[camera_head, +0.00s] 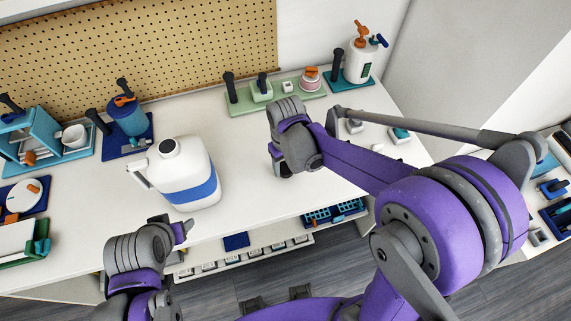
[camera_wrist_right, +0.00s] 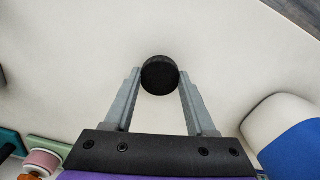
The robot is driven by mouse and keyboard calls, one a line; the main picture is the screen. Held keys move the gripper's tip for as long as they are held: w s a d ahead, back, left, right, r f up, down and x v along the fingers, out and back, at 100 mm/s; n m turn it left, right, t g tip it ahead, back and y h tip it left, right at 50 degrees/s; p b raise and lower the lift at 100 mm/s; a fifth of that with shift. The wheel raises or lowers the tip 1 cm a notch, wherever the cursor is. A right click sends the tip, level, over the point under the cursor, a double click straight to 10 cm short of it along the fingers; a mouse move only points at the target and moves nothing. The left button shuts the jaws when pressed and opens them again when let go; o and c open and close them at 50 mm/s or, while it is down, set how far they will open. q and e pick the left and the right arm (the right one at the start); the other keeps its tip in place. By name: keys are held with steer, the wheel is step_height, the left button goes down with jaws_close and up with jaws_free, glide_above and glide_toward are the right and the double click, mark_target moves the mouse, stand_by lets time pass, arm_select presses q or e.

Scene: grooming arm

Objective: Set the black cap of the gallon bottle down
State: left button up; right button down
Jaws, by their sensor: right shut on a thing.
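The gallon bottle (camera_head: 182,172) stands upright on the white table, white with a blue band and a side handle. Its top (camera_head: 168,147) shows a dark round mouth. My right gripper (camera_wrist_right: 160,88) is shut on the black cap (camera_wrist_right: 160,75), with one finger on either side of it. The cap is over the white table top, but I cannot tell whether it touches the surface.
The white table (camera_head: 235,195) is clear between the bottle and my right gripper. A green tray (camera_head: 245,104) with small items and a teal stand with a white dispenser (camera_head: 362,62) are at the back. A blue canister (camera_head: 127,118) stands behind the bottle to the left.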

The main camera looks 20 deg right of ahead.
steer(key=shift+f, duration=0.1)
steer(key=shift+f, duration=0.15)
steer(key=shift+c, duration=1.1)
jaws_free()
steer(key=shift+r, duration=0.55)
step_height(320, 180, up, 11)
steer(key=p, duration=0.1)
steer(key=m+t, duration=0.3)
steer(key=t, duration=0.3)
glide_toward(286, 168)
steer(key=s+d+r, duration=0.1)
steer(key=s+d, duration=0.5)
steer(key=s, duration=0.1)
